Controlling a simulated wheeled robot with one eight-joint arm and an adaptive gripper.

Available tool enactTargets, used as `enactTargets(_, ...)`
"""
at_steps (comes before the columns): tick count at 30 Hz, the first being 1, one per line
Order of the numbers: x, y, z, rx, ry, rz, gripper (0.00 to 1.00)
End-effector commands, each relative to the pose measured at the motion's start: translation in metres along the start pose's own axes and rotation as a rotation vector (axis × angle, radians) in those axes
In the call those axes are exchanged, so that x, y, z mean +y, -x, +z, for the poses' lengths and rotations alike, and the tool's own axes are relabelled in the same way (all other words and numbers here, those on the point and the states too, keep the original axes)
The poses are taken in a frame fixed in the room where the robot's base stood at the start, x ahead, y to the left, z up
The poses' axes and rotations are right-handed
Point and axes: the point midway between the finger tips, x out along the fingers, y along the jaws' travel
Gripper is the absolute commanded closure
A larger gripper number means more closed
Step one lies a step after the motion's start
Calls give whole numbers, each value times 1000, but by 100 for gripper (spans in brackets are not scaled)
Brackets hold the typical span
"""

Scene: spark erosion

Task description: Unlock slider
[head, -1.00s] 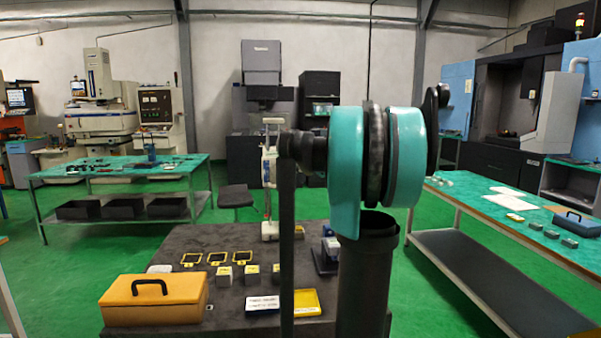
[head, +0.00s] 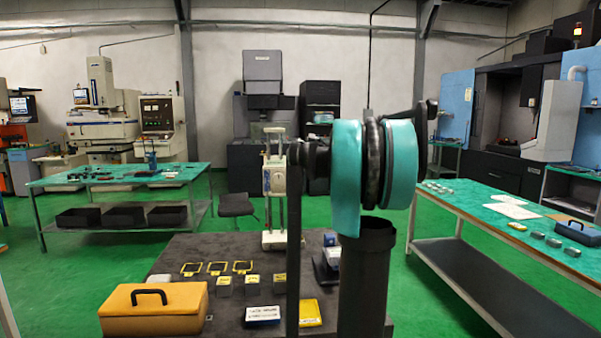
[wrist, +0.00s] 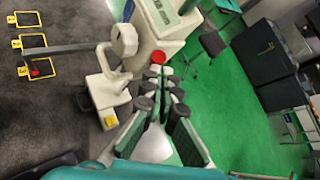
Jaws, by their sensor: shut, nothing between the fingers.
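A white height gauge (head: 272,190) stands upright at the back of the dark table in the head view. In the wrist view its slider body with a greenish display (wrist: 166,12) is at the top. A red round knob (wrist: 158,57) shows just below the display. A pale rounded knob (wrist: 124,39) and a pale bracket with a yellow patch (wrist: 108,95) are to the left. My gripper (wrist: 160,88) is shut and empty, its dark fingertips just below the red knob in the picture. Contact cannot be told. The gripper is hidden in the head view.
On the dark table (head: 190,252) are an orange case (head: 150,312), yellow-framed squares (head: 217,268), several small grey blocks, a white label card (head: 262,316) and a yellow tray (head: 311,313). Green-topped benches stand left (head: 110,176) and right (head: 470,205).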

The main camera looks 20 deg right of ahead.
Motion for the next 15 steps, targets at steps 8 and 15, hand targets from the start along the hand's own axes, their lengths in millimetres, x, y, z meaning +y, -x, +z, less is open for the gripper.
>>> enactTargets(8, 0, 0, 0, -1, 0, 0, 100)
enactTargets(15, -2, 3, 5, -1, 0, 0, 100)
